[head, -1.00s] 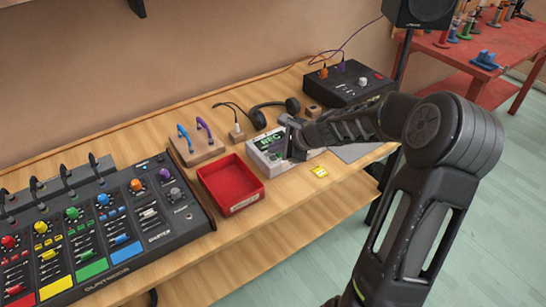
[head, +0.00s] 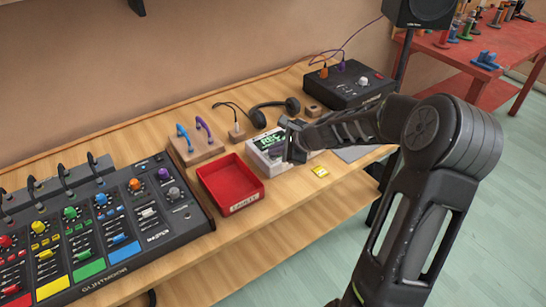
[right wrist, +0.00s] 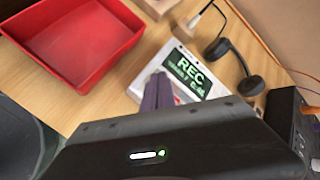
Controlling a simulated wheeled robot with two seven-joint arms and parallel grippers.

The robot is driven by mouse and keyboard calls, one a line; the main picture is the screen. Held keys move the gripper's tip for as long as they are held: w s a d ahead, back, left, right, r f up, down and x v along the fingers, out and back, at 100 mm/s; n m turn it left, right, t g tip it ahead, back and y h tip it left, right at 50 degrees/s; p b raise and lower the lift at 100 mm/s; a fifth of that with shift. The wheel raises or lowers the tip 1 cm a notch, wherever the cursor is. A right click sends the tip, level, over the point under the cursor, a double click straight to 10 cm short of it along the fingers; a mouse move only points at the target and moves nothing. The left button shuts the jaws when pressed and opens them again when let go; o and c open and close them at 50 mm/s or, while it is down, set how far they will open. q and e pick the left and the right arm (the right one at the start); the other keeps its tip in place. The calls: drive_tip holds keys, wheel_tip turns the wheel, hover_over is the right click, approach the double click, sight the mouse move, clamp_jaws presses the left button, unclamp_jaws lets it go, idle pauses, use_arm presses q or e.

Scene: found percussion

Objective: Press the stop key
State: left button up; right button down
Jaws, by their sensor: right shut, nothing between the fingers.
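The recorder (head: 258,160) is a pale box with a dark screen, lying on the wooden bench. Its screen reads REC in green, and in the right wrist view the recorder screen (right wrist: 188,75) also shows a line of smaller digits. My right gripper (head: 290,158) is over the recorder's right part, pointing down. In the right wrist view the right gripper's fingers (right wrist: 157,92) are together and empty, in front of the recorder's face beside the screen. I cannot make out the stop key; the fingers hide part of the face. Whether they touch it I cannot tell. My left gripper is not in view.
A red tray (head: 232,183) stands left of the recorder. Headphones (head: 275,113) lie behind it, and a black box with knobs (head: 350,85) is at the back right. A small yellow item (head: 320,171) lies in front. A mixer (head: 95,225) fills the left.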

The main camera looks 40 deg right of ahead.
sight(276, 158)
drive_tip(key=shift+f, duration=0.2)
drive_tip(key=shift+r, duration=0.1)
drive_tip(key=shift+r+p, duration=0.5)
drive_tip(key=shift+r, duration=0.2)
drive_tip(key=shift+r, duration=0.15)
wheel_tip(276, 158, up, 5)
drive_tip(key=p, duration=0.4)
idle(0.7)
